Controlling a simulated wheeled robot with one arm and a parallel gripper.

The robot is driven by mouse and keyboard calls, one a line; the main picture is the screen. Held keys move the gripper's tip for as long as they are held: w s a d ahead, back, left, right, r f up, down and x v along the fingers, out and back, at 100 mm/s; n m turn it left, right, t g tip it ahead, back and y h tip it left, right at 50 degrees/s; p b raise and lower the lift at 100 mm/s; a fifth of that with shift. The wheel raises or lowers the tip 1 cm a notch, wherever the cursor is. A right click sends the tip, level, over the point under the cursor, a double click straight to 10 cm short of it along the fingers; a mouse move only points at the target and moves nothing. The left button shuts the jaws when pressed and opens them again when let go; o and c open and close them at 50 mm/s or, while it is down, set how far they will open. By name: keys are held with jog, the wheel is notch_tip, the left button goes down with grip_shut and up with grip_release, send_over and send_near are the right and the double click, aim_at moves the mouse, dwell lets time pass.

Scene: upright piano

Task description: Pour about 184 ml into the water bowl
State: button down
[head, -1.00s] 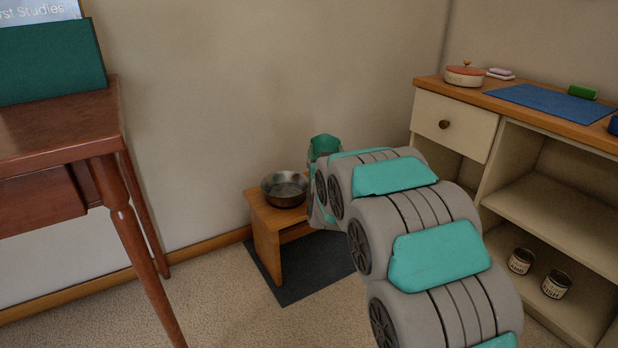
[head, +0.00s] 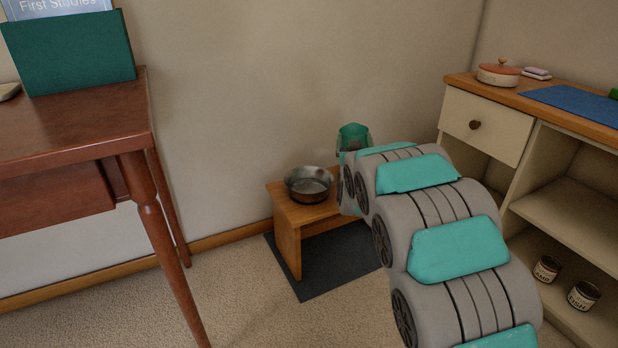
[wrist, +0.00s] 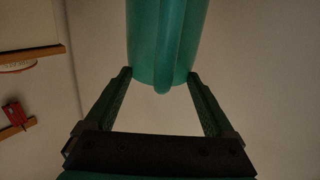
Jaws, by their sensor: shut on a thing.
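The water bowl (head: 309,190) is a round metal bowl in the head view, upright on a small wooden stool (head: 290,210). A translucent teal jug (head: 354,133) shows just right of the bowl and higher in the picture, partly hidden by my arm. In the wrist view the jug (wrist: 180,35) stands between the fingers of my gripper (wrist: 161,76), which is shut on it. The gripper is hidden behind my arm in the head view. I see no stream between jug and bowl. The water level inside the jug cannot be made out.
A dark mat (head: 335,262) lies under the stool. The piano-side wooden table (head: 75,125) stands at left with a green folder (head: 70,55). A cabinet (head: 485,125) stands at right, with a lidded pot (head: 498,74) on top and cans (head: 584,294) low down. Carpet is clear in front.

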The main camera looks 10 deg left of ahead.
jog(key=shift+a+r+n+p, duration=0.25)
jog(key=shift+a+n+p, duration=0.3)
jog(key=shift+n, duration=0.05)
jog(key=shift+a+f+n+p, duration=0.45)
jog(key=shift+a+f+n, duration=0.15)
jog(key=shift+f+n, duration=0.1)
jog(key=a+f+n+p, duration=0.4)
jog(key=a+f+n, duration=0.2)
jog(key=n, duration=0.4)
jog(key=shift+s+f+p, duration=0.15)
jog(key=shift+p, duration=0.2)
jog(key=shift+a+f+n, duration=0.1)
jog(key=shift+f+n, duration=0.05)
jog(key=shift+n, duration=0.15)
jog(key=shift+f, duration=0.1)
jog(key=shift+a+f+n+b, duration=0.6)
jog(key=shift+a+f, duration=0.1)
jog(key=shift+f, duration=0.15)
jog(key=shift+a+f+n, duration=0.3)
jog(key=shift+a+f, duration=0.05)
jog(key=shift+f, duration=0.1)
